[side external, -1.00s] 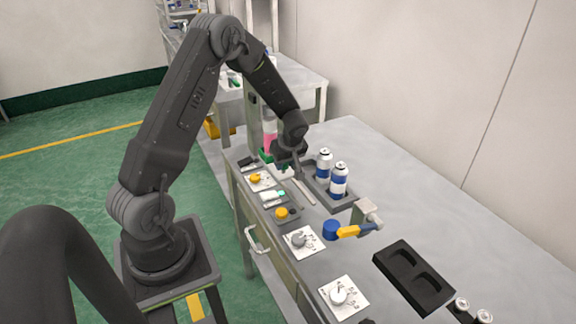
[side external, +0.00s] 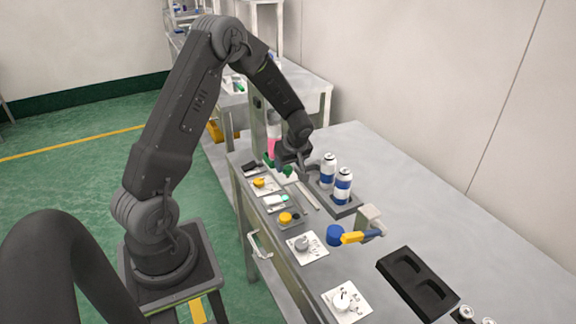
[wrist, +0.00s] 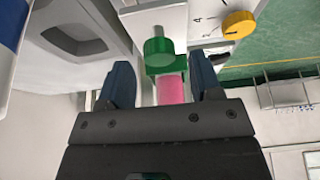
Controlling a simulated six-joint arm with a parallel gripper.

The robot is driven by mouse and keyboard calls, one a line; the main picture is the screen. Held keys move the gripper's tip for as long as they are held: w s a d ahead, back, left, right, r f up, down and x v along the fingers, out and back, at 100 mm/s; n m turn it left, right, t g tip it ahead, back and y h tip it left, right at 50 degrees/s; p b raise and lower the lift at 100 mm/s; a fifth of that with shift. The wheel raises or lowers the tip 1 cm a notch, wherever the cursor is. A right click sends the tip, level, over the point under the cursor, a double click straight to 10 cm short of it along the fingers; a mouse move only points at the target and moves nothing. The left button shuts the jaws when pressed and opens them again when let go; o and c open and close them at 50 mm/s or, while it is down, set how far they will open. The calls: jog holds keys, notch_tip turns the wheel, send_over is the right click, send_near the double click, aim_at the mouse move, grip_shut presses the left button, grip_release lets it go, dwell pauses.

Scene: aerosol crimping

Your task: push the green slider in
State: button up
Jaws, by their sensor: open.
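The green slider (wrist: 158,52) shows in the wrist view as a round green knob with a green block behind it, on a pale rail. A pink cylinder (wrist: 171,88) lies just beyond it, between the fingers in the picture. My gripper (wrist: 163,80) is open, with one blue-grey finger on each side of this line and nothing held. I cannot tell whether a finger touches the slider. In the side view my gripper (side external: 293,163) hangs low at the station by the column, beside small green parts (side external: 286,171), and partly hides them.
Two blue-and-white cans (side external: 336,180) stand in a grey tray right of my gripper. Yellow knobs (side external: 285,218) and white dial plates (side external: 307,246) line the front edge.

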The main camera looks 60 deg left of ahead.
jog(key=v, duration=1.2)
jog(key=shift+r, duration=0.2)
jog(key=s+d+r+m+t+h, duration=0.1)
jog(key=s+d+r+m, duration=0.25)
jog(key=d+r, duration=0.2)
jog(key=s+d+r+m+t, duration=0.2)
jog(key=s+d+r+m, duration=0.15)
jog(key=d, duration=0.25)
jog(key=s+d+r+m+t+h, duration=0.2)
jog(key=s+d+r+m+h, duration=0.1)
jog(key=s+d+m, duration=0.7)
jog(key=shift+s+d+r+m+t+h, duration=0.2)
jog(key=shift+s+d+m+t+h, duration=0.25)
jog(key=shift+s, duration=0.4)
